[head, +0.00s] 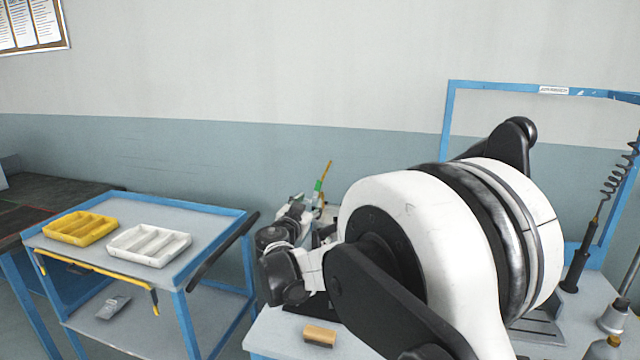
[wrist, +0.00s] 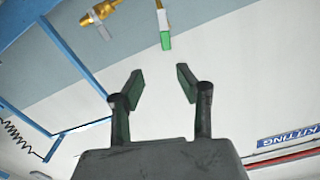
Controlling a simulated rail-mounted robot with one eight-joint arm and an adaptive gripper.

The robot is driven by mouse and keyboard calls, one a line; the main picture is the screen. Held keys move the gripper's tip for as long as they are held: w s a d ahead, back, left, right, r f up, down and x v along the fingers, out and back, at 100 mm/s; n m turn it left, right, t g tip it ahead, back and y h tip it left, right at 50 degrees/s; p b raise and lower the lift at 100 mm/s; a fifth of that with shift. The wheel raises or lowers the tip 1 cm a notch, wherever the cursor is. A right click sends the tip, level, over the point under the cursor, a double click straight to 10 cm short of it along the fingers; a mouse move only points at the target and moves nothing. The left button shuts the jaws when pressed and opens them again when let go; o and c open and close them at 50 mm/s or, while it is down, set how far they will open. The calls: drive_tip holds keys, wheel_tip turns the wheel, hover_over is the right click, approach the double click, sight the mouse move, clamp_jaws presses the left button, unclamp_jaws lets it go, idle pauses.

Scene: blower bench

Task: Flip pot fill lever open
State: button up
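My gripper (wrist: 158,85) shows in the wrist view with its two fingers spread apart and nothing between them.
A blue-framed cart (head: 205,275) at left holds a yellow tray (head: 80,228) and a white tray (head: 150,244). A small tan block (head: 319,336) lies on the bench (head: 275,335). A blue frame (head: 447,120) with a coiled cord (head: 617,180) stands at right.

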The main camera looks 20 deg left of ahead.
sight(318, 185)
drive_tip(key=w, duration=0.4)
drive_tip(key=w+a, duration=0.1)
drive_tip(key=w, duration=0.4)
drive_tip(key=w+a+p, duration=0.1)
drive_tip(key=w, duration=0.3)
drive_tip(key=shift+w+a+f, duration=0.1)
drive_tip(key=shift+w, duration=0.2)
clamp_jaws()
